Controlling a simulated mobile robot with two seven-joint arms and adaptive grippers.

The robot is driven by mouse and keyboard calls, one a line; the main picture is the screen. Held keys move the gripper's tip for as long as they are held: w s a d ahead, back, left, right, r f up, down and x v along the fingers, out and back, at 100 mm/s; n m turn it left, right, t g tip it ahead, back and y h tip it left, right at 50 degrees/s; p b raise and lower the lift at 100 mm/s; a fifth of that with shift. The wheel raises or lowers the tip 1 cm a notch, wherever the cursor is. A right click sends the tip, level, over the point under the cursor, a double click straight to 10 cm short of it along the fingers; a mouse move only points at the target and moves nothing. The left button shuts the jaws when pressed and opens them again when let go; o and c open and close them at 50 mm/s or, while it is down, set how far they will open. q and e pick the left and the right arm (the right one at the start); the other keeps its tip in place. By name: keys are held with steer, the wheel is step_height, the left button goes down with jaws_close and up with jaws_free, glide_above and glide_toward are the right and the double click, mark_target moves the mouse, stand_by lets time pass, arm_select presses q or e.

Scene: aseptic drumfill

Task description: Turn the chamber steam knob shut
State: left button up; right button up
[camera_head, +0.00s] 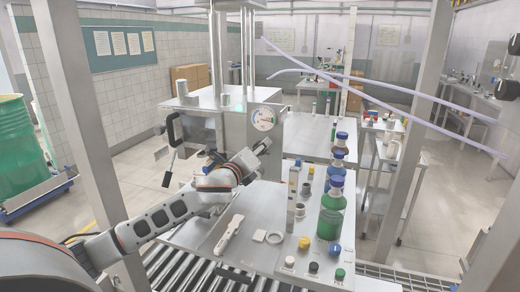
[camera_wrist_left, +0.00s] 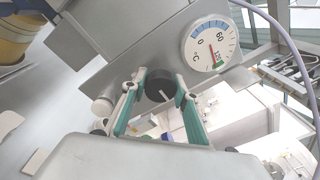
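The steam chamber (camera_head: 232,125) is a grey metal box with a round dial gauge (camera_head: 263,119) on its front. In the left wrist view the gauge (camera_wrist_left: 209,46) reads in °C, with blue and green bands and a red needle. A dark round knob (camera_wrist_left: 158,86) with a pale pointer mark sits below and left of the gauge. My left gripper (camera_head: 262,147) is at the chamber front. In the left wrist view its teal-padded fingers (camera_wrist_left: 160,88) are apart, one on each side of the knob. I cannot tell whether they touch it. My right gripper is not in view.
A steel table (camera_head: 190,238) in front holds a white tool, a ring and a small pale block. A green bottle (camera_head: 331,212) with a blue cap stands to the right, among several small vials and caps. Rollers (camera_head: 185,275) run below. A green drum (camera_head: 20,150) stands far left.

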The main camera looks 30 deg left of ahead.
arm_select(q)
steer(key=shift+n, duration=0.4)
steer(key=n, duration=0.3)
steer(key=shift+f+n, duration=0.1)
steer(key=shift+n, duration=0.3)
steer(key=n, duration=0.4)
steer(key=shift+n+t, duration=0.3)
steer(key=shift+n, duration=0.1)
steer(key=n+y, duration=0.1)
steer(key=n, duration=0.3)
steer(key=shift+n, duration=2.8)
steer(key=shift+y, duration=0.4)
steer(key=o, duration=1.1)
